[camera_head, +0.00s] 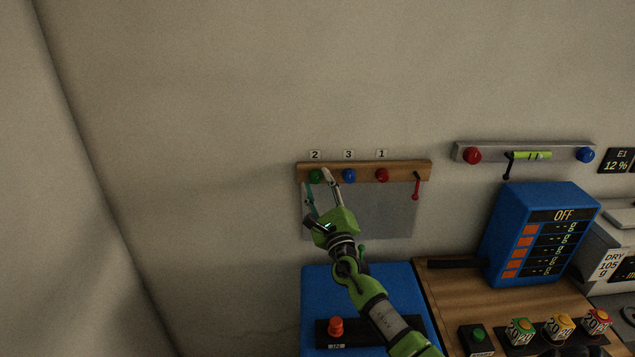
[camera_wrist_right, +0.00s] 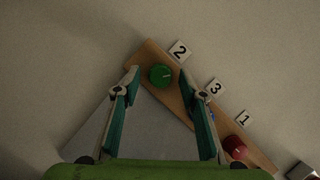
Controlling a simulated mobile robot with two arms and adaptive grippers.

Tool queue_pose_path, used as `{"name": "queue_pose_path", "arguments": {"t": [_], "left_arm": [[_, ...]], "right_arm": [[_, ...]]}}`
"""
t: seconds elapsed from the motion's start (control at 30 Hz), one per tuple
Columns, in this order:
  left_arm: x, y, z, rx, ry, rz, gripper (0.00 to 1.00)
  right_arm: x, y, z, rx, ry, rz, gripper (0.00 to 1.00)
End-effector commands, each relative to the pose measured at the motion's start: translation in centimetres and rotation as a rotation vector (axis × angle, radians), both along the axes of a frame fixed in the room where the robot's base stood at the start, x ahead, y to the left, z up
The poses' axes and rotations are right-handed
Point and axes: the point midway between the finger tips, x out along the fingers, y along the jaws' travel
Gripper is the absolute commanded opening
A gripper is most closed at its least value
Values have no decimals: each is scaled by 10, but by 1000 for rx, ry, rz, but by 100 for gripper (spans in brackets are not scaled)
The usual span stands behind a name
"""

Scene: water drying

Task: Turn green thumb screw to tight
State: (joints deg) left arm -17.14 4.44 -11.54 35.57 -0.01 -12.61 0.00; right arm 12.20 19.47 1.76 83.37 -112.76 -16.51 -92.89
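The green thumb screw (camera_head: 315,176) sits at the left end of a wooden bar (camera_head: 402,170) on the wall, below the label 2. In the right wrist view the green screw (camera_wrist_right: 160,76) shows a light mark on its face and lies between the spread fingers. My right gripper (camera_head: 320,178) is open, one finger on each side of the screw; contact cannot be told. The fingers also show in the right wrist view (camera_wrist_right: 157,78). My left gripper is not in view.
A blue knob (camera_head: 348,175) under label 3 is close beside the right finger. A red knob (camera_head: 382,175) and a red lever (camera_head: 416,188) are farther right. A grey panel (camera_head: 385,215) hangs below the bar. A blue box (camera_head: 312,290) stands beneath. The wall to the left is clear.

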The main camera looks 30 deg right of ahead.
Motion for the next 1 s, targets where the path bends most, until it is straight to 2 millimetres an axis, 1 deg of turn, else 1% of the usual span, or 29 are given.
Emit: {"name": "queue_pose_path", "arguments": {"t": [0.1, 0.33, 0.37, 0.4, 0.47, 0.5, 0.77, 0.87, 1.0], "left_arm": [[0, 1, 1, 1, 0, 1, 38], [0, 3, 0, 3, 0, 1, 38], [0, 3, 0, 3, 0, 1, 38], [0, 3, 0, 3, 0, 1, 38], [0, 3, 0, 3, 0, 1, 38], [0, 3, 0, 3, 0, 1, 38], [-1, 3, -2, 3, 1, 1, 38], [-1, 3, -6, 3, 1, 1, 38], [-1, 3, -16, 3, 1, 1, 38]], "right_arm": [[4, -1, 2, -1, 0, 0, 38], [4, -1, 1, -1, 0, 0, 38], [4, -1, 1, -1, 0, 0, 36], [4, -1, 1, 0, 0, 0, 25], [4, -1, 1, 0, 0, 0, 10], [4, -1, 1, 0, 0, 0, 0], [4, -1, 0, 8, -5, 1, 0], [4, -1, -1, 27, -16, 1, 0], [5, 0, -4, 80, -47, 1, 0]]}}
